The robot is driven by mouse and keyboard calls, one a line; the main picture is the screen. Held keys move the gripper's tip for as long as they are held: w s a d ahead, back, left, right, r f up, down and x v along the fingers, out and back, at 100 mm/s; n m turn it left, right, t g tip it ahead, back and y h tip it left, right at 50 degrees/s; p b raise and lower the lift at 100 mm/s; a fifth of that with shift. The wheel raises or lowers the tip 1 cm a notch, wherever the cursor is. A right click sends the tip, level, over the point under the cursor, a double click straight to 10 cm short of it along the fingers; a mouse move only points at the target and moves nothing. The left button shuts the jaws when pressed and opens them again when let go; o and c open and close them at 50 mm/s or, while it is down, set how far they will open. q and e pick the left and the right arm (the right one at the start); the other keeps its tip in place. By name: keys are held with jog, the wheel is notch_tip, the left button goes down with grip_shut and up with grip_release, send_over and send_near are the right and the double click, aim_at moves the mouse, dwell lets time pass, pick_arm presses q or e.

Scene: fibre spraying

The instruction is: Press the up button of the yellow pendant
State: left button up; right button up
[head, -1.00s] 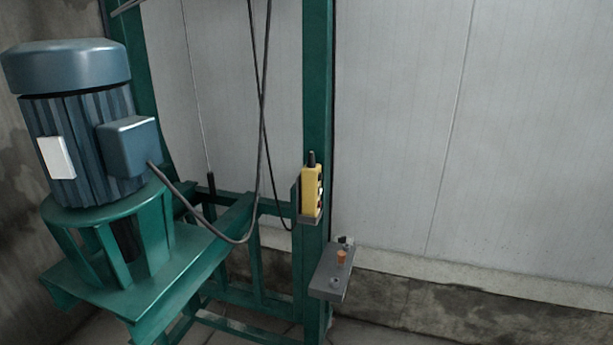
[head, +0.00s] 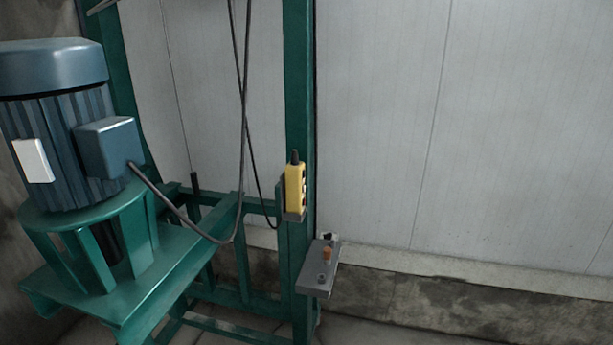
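The yellow pendant (head: 293,188) is upright in a small holder on the green post, near the middle of the head view. Its buttons face right and show only edge-on as small dark and pale bumps, so I cannot tell which is the up button. A dark stub stands on its top. Neither of my grippers is in view.
A grey box (head: 318,268) with an orange knob juts from the green post (head: 299,90) below the pendant. A big blue motor (head: 58,130) stands on a green frame (head: 160,265) at left. Dark cables (head: 244,120) hang left of the post. The white wall (head: 480,130) at right is unobstructed.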

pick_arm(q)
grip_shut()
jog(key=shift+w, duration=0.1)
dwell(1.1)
